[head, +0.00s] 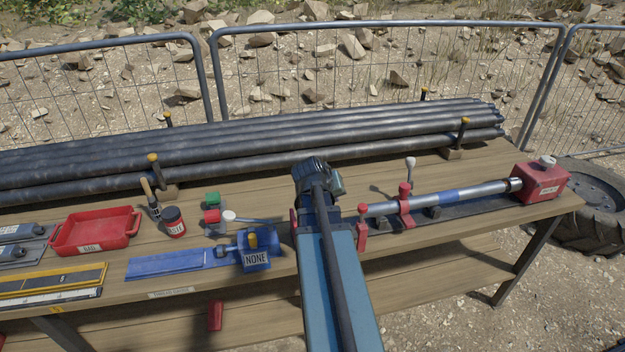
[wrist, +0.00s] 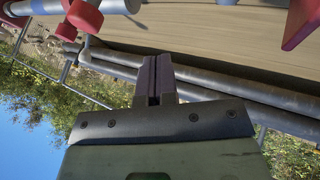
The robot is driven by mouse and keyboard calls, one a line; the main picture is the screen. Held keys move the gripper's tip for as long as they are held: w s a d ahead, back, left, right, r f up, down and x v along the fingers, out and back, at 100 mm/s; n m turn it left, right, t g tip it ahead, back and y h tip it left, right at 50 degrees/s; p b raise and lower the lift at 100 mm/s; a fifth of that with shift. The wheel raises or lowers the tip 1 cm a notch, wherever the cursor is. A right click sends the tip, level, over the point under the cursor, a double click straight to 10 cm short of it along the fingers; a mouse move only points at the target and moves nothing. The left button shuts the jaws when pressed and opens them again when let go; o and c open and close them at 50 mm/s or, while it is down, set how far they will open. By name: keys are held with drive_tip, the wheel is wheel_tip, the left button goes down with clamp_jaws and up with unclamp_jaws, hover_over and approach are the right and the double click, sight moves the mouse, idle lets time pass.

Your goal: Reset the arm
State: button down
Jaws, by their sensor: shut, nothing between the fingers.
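My arm reaches up from the bottom of the head view over the middle of the bench, and its end hides part of the bench there. My gripper (wrist: 154,80) shows in the wrist view with its two dark fingers together and nothing between them. In the wrist view a long dark pipe and a strip of wooden bench lie beyond the fingers. A red part (wrist: 84,16) and a grey tube show at upper left, apart from the fingers. In the head view I cannot make out the fingers.
A silver tube (head: 430,200) lies in red clamps, with a red block (head: 541,181) at its right end. Dark pipes (head: 260,144) lie along the bench's back. Left are a red tray (head: 132,219), a small red can (head: 174,227) and a blue tool (head: 257,260) marked NONE. A fence stands behind.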

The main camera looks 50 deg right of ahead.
drive_tip(key=w+a+f+n+y, duration=0.1)
drive_tip(key=w+a+n+y, duration=0.1)
drive_tip(key=a, duration=1.8)
drive_tip(key=w+a+f+n+y, duration=0.1)
drive_tip(key=a+n+y, duration=0.4)
drive_tip(key=a, duration=1.5)
drive_tip(key=shift+w+f+n+g, duration=0.4)
drive_tip(key=shift+f, duration=0.35)
drive_tip(key=shift+d, duration=0.1)
